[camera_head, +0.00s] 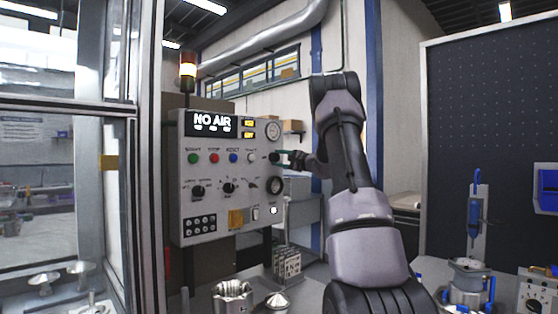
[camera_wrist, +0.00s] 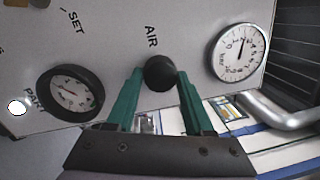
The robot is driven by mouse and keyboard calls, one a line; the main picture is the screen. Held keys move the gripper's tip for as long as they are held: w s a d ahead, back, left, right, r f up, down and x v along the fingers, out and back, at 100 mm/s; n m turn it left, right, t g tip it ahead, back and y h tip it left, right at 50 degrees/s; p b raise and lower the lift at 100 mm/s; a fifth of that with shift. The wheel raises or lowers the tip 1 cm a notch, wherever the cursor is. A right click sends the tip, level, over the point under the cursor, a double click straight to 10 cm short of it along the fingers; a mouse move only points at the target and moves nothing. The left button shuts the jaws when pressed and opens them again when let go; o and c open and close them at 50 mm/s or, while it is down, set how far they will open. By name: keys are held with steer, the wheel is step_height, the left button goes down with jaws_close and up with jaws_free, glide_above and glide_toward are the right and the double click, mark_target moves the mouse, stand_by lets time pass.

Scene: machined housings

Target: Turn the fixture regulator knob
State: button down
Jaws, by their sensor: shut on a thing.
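The black round regulator knob (camera_wrist: 160,72), labelled AIR, sits on the pale control panel (camera_head: 222,170). It is between the two green fingers of my gripper (camera_wrist: 160,78) in the wrist view. My gripper is shut on the knob, one finger on each side. In the head view my gripper (camera_head: 285,156) reaches the panel's right side from the right, and the knob (camera_head: 274,157) is small and dark there. A white pressure gauge (camera_wrist: 239,52) is beside the knob. A black-rimmed dial (camera_wrist: 71,93) is on its other side. The panel display (camera_head: 211,123) reads NO AIR.
A signal lamp (camera_head: 188,68) stands above the panel. A glazed enclosure (camera_head: 60,150) is at the left. Metal housings (camera_head: 232,294) stand on the bench in front. A blue-handled fixture (camera_head: 468,278) is at the right, before a dark pegboard (camera_head: 490,120).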

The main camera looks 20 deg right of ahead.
stand_by(0.3)
steer(key=shift+c, duration=1.4)
jaws_free()
steer(key=shift+s+d, duration=0.1)
steer(key=shift+s, duration=0.05)
steer(key=v, duration=1)
steer(key=shift+s+f, duration=0.15)
steer(key=shift+s, duration=0.1)
steer(key=shift+d, duration=0.1)
